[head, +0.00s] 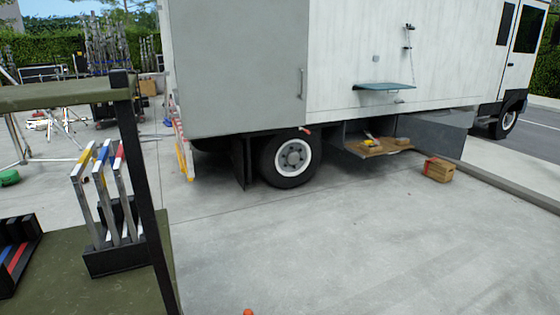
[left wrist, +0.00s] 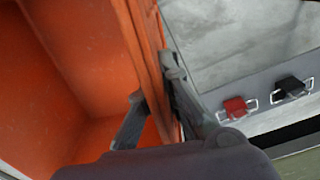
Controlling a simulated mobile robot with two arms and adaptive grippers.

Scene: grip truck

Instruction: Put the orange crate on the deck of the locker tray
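The orange crate (left wrist: 75,70) fills the left of the left wrist view, seen from above into its open inside. My left gripper (left wrist: 153,80) has one finger inside the crate and one outside, closed against its wall. In the head view neither gripper shows, and the crate is not clearly seen; a tiny orange bit (head: 248,312) at the bottom edge is too small to identify.
The truck (head: 240,65) has a fold-down shelf (head: 384,86) above the tray. A brown box (head: 438,170) lies on the pavement right of the tray. A rack (head: 150,200) stands at left. Open concrete lies before the truck. Red and black latches (left wrist: 235,107) show beside the crate.

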